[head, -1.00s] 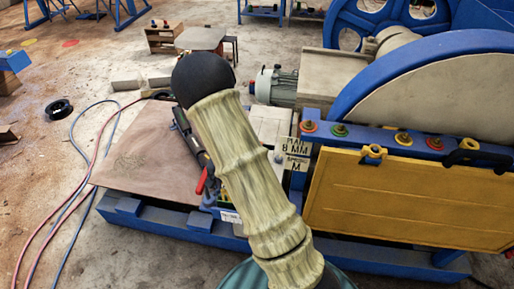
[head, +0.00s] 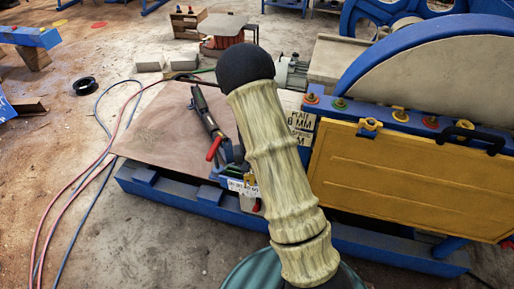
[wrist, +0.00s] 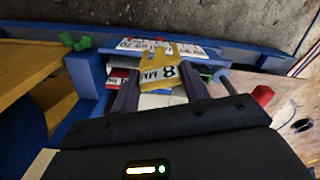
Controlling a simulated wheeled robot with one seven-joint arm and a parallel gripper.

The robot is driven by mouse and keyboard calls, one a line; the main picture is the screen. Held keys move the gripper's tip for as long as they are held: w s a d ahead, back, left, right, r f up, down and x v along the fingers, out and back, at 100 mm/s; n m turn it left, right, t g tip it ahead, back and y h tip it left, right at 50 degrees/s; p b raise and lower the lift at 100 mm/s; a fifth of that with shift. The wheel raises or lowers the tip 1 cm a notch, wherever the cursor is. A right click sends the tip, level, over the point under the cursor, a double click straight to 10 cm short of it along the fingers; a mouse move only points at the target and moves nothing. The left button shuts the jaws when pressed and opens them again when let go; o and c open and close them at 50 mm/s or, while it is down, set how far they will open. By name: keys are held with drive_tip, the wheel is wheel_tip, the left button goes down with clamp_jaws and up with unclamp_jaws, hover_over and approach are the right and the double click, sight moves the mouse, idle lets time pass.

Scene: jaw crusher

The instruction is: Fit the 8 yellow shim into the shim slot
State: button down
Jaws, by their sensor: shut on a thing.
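In the wrist view, my gripper (wrist: 157,82) is shut on the yellow shim (wrist: 158,62), which carries a black "8 MM" marking that appears upside down. The shim stands out beyond the dark fingertips, over a white scale label (wrist: 132,44) on the blue frame. Blue blocks and a small red part lie close beside the fingers. I cannot make out the slot opening or tell whether the shim touches it.
A clamp with a red handle (head: 214,148) lies on the brown plate (head: 165,125) left of my arm. Red and blue hoses (head: 88,170) cross the floor at the left.

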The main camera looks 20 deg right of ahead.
drive_tip(key=d+n, duration=0.1)
drive_tip(key=w+d+n, duration=0.1)
drive_tip(key=d+f+n, duration=0.1)
drive_tip(key=shift+w+d, duration=0.25)
drive_tip(key=shift+w, duration=0.1)
drive_tip(key=shift+f, duration=0.1)
